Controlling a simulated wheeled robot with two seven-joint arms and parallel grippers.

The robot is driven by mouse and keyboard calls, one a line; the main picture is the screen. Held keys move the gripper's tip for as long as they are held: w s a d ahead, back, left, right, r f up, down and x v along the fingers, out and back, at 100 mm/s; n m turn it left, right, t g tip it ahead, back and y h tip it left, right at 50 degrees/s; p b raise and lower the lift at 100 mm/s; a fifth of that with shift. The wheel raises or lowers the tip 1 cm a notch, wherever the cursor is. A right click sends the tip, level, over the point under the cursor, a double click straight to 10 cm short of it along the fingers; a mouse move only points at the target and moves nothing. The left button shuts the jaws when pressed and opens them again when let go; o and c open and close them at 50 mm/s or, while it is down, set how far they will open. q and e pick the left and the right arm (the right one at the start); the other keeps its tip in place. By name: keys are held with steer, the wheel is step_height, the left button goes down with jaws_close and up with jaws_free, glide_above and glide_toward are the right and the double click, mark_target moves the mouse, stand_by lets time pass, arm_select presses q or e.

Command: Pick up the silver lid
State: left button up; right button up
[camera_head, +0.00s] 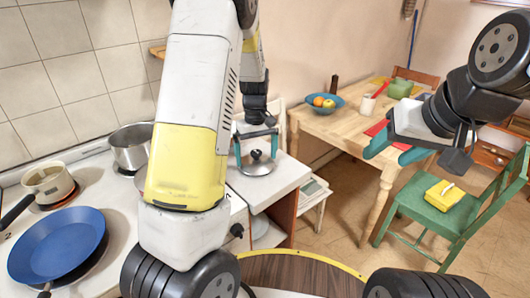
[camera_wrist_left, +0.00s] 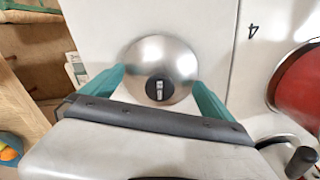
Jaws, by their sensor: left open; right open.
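The silver lid (camera_head: 262,167) lies on the white counter beside the stove, with its dark knob on top. It also shows in the left wrist view (camera_wrist_left: 178,55) as a round shiny dome with a black knob in its middle. My left gripper (camera_head: 257,150) is over the lid, its teal fingers open. In the left wrist view the fingers (camera_wrist_left: 160,90) stand on either side of the lid's near part. I cannot tell whether they touch it. My right gripper (camera_head: 390,150) is open and empty, in the air at the right, in front of the wooden table.
A blue pan (camera_head: 57,243), a steel pot (camera_head: 131,146) and a cream pot (camera_head: 48,184) stand on the stove at the left. The wooden table (camera_head: 325,122) holds a blue fruit bowl (camera_head: 326,105). A green chair (camera_head: 440,217) carries a yellow box (camera_head: 445,194).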

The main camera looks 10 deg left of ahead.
arm_select(q)
steer(key=shift+s, duration=0.1)
steer(key=c, duration=1.6)
steer(key=shift+f, duration=0.1)
steer(key=shift+c, duration=0.7)
steer(key=shift+s, duration=0.1)
